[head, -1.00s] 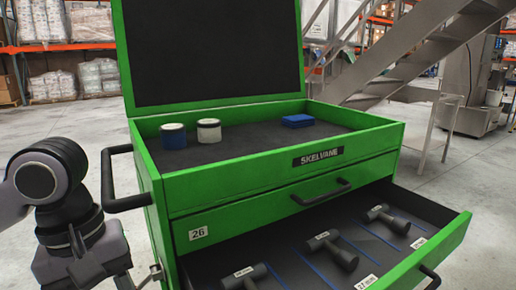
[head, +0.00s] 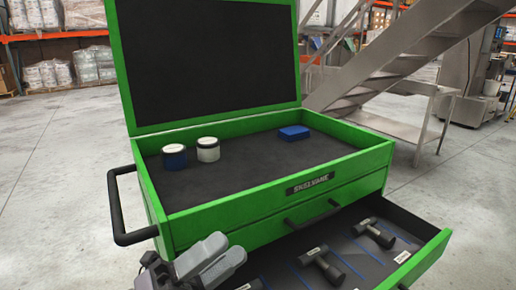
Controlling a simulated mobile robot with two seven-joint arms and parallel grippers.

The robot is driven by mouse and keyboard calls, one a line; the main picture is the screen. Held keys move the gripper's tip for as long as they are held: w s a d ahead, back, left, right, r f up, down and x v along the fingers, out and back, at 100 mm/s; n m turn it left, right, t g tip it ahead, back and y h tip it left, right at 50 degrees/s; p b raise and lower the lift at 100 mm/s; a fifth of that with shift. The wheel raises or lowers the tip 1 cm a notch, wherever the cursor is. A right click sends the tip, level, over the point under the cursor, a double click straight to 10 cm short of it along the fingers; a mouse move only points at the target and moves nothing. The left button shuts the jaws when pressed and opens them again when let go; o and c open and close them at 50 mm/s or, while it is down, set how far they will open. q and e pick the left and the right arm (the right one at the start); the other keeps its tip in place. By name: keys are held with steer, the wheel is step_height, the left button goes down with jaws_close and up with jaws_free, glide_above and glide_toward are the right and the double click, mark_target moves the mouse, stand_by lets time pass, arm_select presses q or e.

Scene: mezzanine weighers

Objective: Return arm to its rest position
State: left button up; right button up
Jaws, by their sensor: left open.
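My left gripper (head: 227,248) is at the bottom of the head view, in front of the green tool chest (head: 250,205) near its front left part. Its two grey fingers are open, with nothing seen between them. It overlaps the left part of the open lower drawer in the picture. Most of my left arm is below the frame edge. My right gripper is not in view.
The open drawer (head: 437,254) holds dark hammers (head: 323,264) between blue dividers. The top tray holds a blue jar (head: 174,157), a white jar (head: 208,150) and a blue box (head: 294,133). A black side handle (head: 117,210) sticks out left. Floor left is clear.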

arm_select(q)
steer(key=w+a+f+n+t+y+p, duration=0.15)
steer(key=a+f+n+t+y, duration=0.3)
steer(key=f+n+y, duration=0.5)
steer(key=w+a+f+n+t+y+p, duration=0.1)
steer(key=a+f+n+t+y+p, duration=0.35)
steer(key=n, duration=0.85)
steer(key=s+a+f+n+g+y, duration=0.3)
steer(key=s+f+n+g, duration=0.1)
steer(key=s+f, duration=0.2)
steer(key=s+a+f+n+g+y+p, duration=0.1)
steer(key=s+a+f+n+g+y, duration=0.2)
steer(key=f, duration=0.5)
steer(key=s+n+g, duration=0.1)
steer(key=s+n, duration=0.1)
steer(key=s, duration=0.1)
steer(key=shift+f, duration=0.25)
